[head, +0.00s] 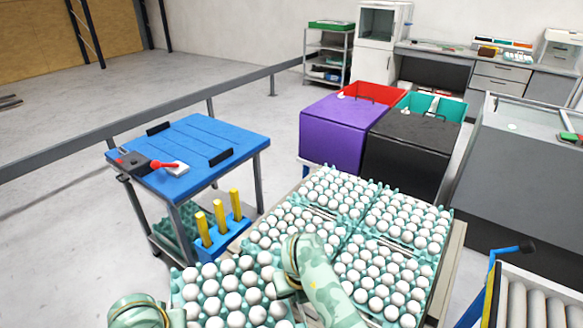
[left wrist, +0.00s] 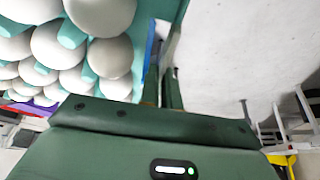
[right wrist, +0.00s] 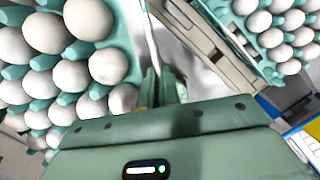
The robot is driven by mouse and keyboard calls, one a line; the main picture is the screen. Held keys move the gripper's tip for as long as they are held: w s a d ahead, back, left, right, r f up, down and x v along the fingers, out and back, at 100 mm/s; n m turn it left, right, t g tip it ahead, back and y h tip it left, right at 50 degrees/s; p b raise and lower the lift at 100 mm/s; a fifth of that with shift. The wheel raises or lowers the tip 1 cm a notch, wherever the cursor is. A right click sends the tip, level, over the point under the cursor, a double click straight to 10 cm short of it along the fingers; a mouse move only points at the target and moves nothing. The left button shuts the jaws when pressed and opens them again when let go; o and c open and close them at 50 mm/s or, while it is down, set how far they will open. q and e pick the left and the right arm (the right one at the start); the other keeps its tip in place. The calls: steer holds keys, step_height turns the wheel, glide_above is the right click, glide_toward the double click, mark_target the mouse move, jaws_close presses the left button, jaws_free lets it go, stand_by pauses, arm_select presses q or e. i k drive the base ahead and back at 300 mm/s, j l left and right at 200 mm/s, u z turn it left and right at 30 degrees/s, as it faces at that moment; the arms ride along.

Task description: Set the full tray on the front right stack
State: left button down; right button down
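The full tray (head: 178,300), teal and loaded with white eggs, is at the bottom of the head view, between my two arms. My left gripper (left wrist: 165,88) appears shut on one side edge of it. My right gripper (right wrist: 163,88) appears shut on the opposite edge; in the head view its hand covers part of the tray's right side. The front right stack (head: 385,277) is right of my right arm, topped with eggs. My right arm hides its near left part. The left gripper's fingertips are hidden in the head view.
The front left stack (head: 290,226), back left stack (head: 338,192) and back right stack (head: 410,215) stand close together. A blue table (head: 200,145) is at left, with yellow posts in a blue holder (head: 222,236) nearby. Purple (head: 332,130) and black (head: 410,150) boxes stand behind. A roller conveyor (head: 530,305) is lower right.

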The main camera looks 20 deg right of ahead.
mark_target(381, 274)
steer(key=i+l+z, duration=0.1)
steer(key=i+z, duration=0.4)
steer(key=z, duration=0.2)
steer(key=i+z, duration=0.4)
steer(key=k+z, duration=0.1)
steer(key=z, duration=0.55)
